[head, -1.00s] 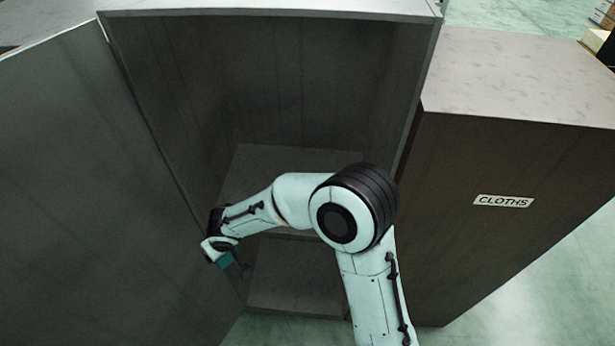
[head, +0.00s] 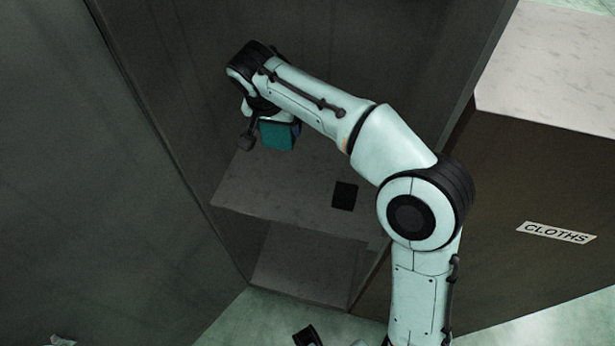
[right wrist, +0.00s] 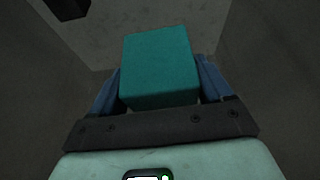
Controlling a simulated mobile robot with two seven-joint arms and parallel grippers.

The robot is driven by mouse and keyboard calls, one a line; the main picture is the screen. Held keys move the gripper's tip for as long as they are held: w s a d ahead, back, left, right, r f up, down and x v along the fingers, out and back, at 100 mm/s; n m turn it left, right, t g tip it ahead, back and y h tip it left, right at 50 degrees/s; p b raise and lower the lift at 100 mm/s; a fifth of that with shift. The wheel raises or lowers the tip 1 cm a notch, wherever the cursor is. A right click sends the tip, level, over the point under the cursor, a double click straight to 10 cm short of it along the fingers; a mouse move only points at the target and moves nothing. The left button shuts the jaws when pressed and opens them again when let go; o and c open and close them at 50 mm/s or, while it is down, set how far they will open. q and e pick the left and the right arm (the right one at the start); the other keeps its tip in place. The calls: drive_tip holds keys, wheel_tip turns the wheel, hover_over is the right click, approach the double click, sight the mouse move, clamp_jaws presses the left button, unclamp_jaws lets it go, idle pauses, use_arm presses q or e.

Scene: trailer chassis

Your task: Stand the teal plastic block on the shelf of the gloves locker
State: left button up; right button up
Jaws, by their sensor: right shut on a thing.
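The teal block (head: 279,135) is held in my right gripper (head: 262,136) inside the open locker, above its shelf (head: 270,196). In the right wrist view the teal block (right wrist: 160,68) sits between the two blue fingers of my right gripper (right wrist: 158,92), which is shut on it. The block looks clear of the shelf, though the exact gap is hard to tell. The locker has a grey shelf with a lower compartment below it. No gloves label shows. My left gripper is not clearly seen.
A black item (head: 344,196) lies on the shelf to the right of the block; a dark item also shows in the right wrist view (right wrist: 67,8). The locker's open door (head: 90,190) stands at left. The closed cloths locker (head: 540,185) is at right. Shelf space left of the black item is bare.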

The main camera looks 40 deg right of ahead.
drive_tip(key=shift+s+r, duration=0.2)
drive_tip(key=shift+r, duration=0.1)
drive_tip(key=shift+m, duration=0.3)
drive_tip(key=shift+d+f+b, duration=0.15)
drive_tip(key=shift+f+b, duration=1.8)
drive_tip(key=shift+f, duration=7.75)
drive_tip(key=shift+f, duration=0.2)
drive_tip(key=o, duration=1.1)
drive_tip(key=shift+r, duration=0.25)
drive_tip(key=p+v, duration=0.1)
drive_tip(key=v, duration=1.1)
